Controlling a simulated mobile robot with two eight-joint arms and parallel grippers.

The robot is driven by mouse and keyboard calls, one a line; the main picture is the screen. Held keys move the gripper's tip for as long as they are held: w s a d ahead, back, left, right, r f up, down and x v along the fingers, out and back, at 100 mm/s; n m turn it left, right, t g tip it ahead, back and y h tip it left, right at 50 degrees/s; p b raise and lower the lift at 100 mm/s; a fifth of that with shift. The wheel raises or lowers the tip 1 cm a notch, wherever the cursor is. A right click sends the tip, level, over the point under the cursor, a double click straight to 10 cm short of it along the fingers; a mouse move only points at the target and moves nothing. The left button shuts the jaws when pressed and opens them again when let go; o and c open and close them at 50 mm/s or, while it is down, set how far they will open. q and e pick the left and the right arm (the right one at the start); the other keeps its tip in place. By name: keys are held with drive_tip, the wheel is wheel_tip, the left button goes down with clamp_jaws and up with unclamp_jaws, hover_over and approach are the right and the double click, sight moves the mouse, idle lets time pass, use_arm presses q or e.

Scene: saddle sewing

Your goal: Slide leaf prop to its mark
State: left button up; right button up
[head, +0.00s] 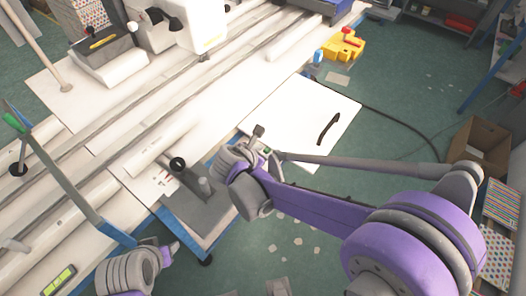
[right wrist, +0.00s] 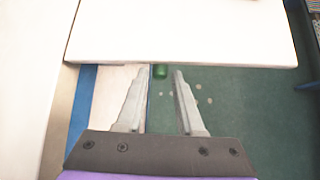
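The white leaf (head: 290,120) extends from the table's right side in the head view, with a curved black strip on top. Its near edge also crosses the right wrist view (right wrist: 190,40).
A long white table with rails (head: 150,90) carries a white machine (head: 180,25). A grey plate (head: 200,205) lies on a blue frame beside my right wrist. A yellow and red device (head: 343,46) stands beyond the leaf. A cardboard box (head: 478,140) and a dark cable are on the floor.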

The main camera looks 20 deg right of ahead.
clamp_jaws()
drive_tip(key=s+a, duration=0.4)
drive_tip(key=a, duration=0.1)
drive_tip(key=shift+s+a+b, duration=0.25)
drive_tip(key=shift+a+b, duration=0.1)
drive_tip(key=shift+o, duration=0.4)
unclamp_jaws()
drive_tip(key=shift+a, duration=0.1)
drive_tip(key=shift+s, duration=0.1)
drive_tip(key=shift+r, duration=0.1)
